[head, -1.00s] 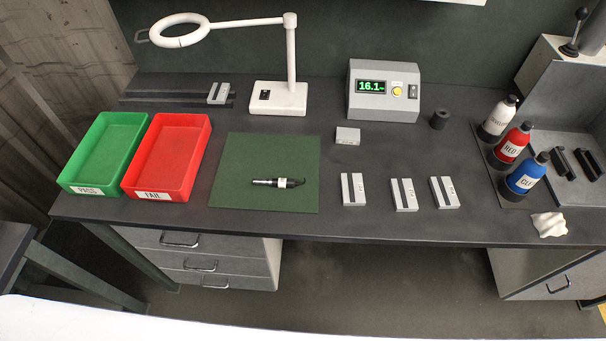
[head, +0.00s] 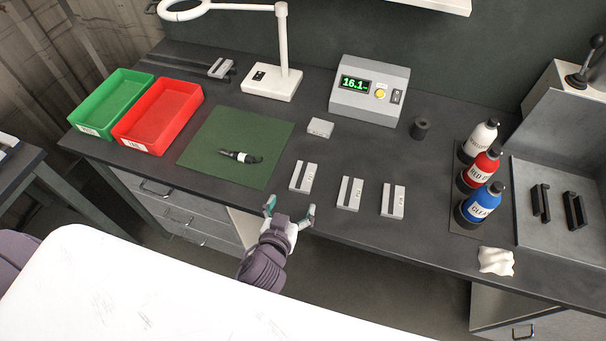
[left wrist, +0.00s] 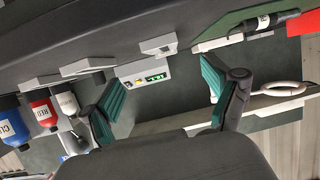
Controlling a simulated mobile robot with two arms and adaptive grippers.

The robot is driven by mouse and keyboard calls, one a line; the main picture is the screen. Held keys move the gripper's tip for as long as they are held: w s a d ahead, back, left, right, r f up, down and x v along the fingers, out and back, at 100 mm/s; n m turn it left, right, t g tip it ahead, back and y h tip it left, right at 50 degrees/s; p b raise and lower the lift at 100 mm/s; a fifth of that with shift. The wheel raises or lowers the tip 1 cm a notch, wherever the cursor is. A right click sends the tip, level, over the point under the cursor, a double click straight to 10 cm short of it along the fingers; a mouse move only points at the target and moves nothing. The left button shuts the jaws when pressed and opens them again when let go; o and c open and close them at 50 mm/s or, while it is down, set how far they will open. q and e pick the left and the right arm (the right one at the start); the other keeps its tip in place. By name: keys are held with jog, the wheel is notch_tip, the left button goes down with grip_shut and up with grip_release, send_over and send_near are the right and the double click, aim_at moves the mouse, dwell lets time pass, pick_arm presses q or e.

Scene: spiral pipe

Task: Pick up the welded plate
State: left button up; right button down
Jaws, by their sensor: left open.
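Three grey plates, each with a dark lengthwise strip, lie apart in a row on the bench: the left plate (head: 302,177), the middle plate (head: 350,193) and the right plate (head: 393,201). I cannot tell which one is the welded plate. My left gripper (head: 289,208) is open and empty at the bench's front edge, just in front of the left plate and apart from it. In the left wrist view its fingers (left wrist: 160,88) are spread wide, with nothing between them. My right gripper is not in view.
A green mat (head: 212,160) holds a dark pen-like tool (head: 240,156). Green (head: 112,98) and red (head: 160,112) trays are at left. A small grey block (head: 320,127) and a meter (head: 370,92) stand behind the plates. Several bottles (head: 480,205) and a white cloth (head: 496,261) are at right.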

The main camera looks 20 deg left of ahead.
aim_at(303, 179)
pick_arm(q)
jog(key=x, duration=0.4)
jog(key=shift+w+f, duration=0.1)
jog(key=shift+w, duration=0.2)
jog(key=shift+w+f+p, duration=0.1)
jog(key=shift+w+p, duration=0.25)
jog(key=shift+w, duration=0.05)
jog(key=p+x, duration=0.1)
jog(key=x, duration=0.3)
jog(key=shift+w+a, duration=0.2)
jog(key=shift+w, duration=0.05)
jog(key=shift+w+f, duration=0.1)
jog(key=shift+w, duration=0.2)
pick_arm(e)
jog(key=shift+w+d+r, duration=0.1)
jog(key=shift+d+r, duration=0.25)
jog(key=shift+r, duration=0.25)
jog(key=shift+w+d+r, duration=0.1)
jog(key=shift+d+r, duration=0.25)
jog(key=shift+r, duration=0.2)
pick_arm(q)
jog(key=shift+s, duration=0.1)
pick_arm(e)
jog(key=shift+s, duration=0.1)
pick_arm(q)
jog(key=c, duration=1.1)
grip_shut()
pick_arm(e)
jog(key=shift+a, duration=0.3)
